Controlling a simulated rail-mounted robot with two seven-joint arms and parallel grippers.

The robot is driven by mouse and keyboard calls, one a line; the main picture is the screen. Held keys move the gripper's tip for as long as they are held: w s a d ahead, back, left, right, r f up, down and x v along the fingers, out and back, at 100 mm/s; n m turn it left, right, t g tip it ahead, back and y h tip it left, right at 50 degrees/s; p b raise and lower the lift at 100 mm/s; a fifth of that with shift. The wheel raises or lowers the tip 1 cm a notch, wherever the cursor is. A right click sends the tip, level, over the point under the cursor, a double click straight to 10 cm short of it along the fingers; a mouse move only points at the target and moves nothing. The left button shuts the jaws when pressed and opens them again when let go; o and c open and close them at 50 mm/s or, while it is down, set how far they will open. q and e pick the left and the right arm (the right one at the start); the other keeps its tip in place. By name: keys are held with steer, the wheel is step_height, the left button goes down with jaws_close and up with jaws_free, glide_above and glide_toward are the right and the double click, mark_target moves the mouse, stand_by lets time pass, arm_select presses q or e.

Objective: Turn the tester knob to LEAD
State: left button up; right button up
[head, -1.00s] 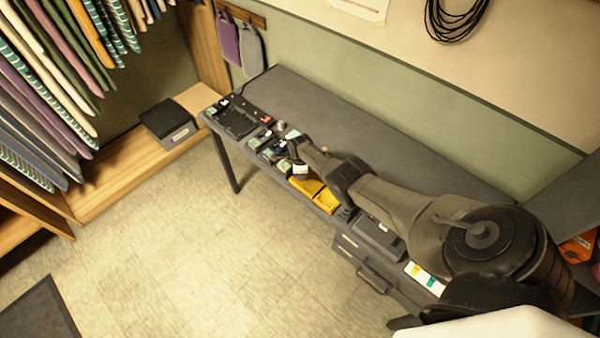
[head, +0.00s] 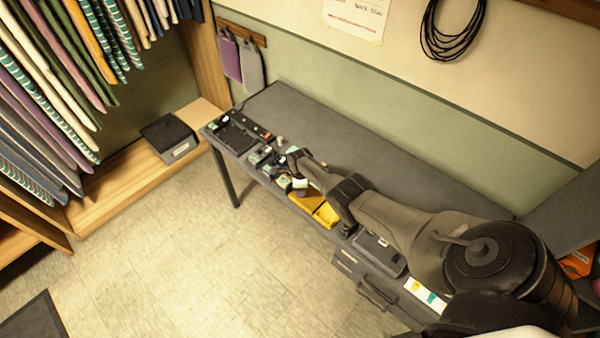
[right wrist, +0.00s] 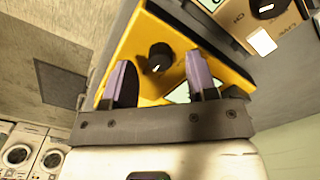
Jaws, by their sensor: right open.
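In the right wrist view a yellow panel (right wrist: 142,78) carries a round black knob (right wrist: 160,57) with a small white mark near its lower edge. A pale green-white patch (right wrist: 180,94) lies beside it, partly hidden by a finger. I cannot read any LEAD label. My right gripper (right wrist: 159,66) is open, its two purple-grey fingers apart, with the knob showing between and just beyond their tips; no contact is visible. In the head view my right gripper (head: 298,168) is over the front edge of the grey bench, near small devices. My left gripper is not in view.
A tan device (right wrist: 240,22) with another black knob (right wrist: 266,8) sits close to the yellow panel. On the bench (head: 330,135) are a black tray (head: 234,138) and yellow items (head: 326,214) near my arm. The back of the bench is clear.

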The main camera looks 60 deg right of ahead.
step_height(320, 180, up, 2)
steer(key=shift+r+p, duration=0.15)
steer(key=shift+p, duration=0.45)
steer(key=shift+b, duration=0.35)
step_height(320, 180, up, 10)
steer(key=shift+r, duration=0.1)
